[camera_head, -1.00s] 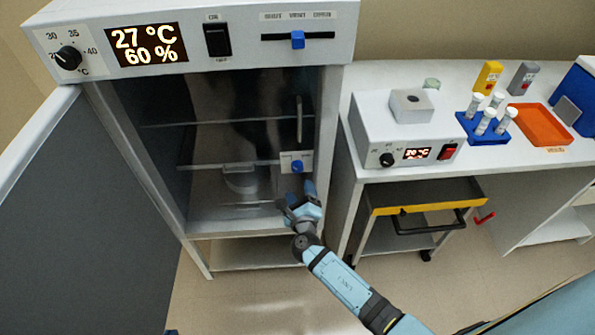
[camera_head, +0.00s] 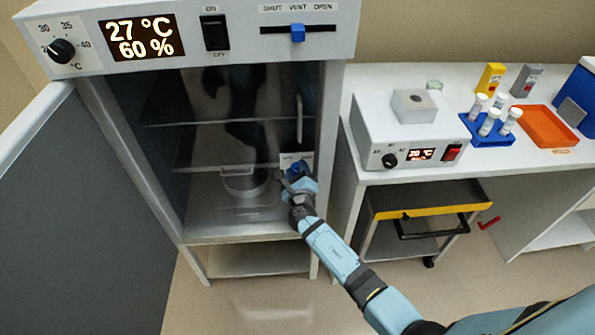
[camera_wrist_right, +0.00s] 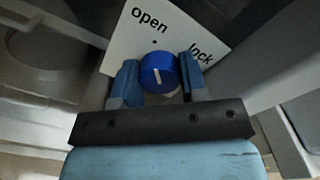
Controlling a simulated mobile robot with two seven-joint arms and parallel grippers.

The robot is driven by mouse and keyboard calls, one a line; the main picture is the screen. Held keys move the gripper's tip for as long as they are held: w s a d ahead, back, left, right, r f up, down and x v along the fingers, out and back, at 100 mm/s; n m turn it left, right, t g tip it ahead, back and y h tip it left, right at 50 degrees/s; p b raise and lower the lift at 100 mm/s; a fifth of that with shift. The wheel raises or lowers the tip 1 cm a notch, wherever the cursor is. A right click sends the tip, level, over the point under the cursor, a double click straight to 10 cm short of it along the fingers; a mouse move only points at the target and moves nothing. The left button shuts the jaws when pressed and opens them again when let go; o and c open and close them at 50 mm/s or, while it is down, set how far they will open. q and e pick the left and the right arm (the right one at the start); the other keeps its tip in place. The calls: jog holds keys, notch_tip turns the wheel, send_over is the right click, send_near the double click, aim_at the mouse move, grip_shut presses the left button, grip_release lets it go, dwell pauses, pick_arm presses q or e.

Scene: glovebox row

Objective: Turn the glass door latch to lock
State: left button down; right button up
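The glass door latch is a round blue knob (camera_wrist_right: 158,73) with a white mark, on a white plate (camera_wrist_right: 120,52) lettered "open" and "lock". Its mark points roughly at the dot under "open". In the head view the knob (camera_head: 297,167) is partly covered by my right gripper (camera_head: 293,180). In the right wrist view my right gripper (camera_wrist_right: 159,82) has one finger on each side of the knob, apart from each other. Whether the fingers touch the knob is hard to tell. The glass door (camera_head: 215,130) covers the cabinet front. My left gripper is out of view.
The outer grey door (camera_head: 70,210) stands swung out at the left. A control panel (camera_head: 190,35) tops the cabinet.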

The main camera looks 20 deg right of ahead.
jog(key=c, duration=0.4)
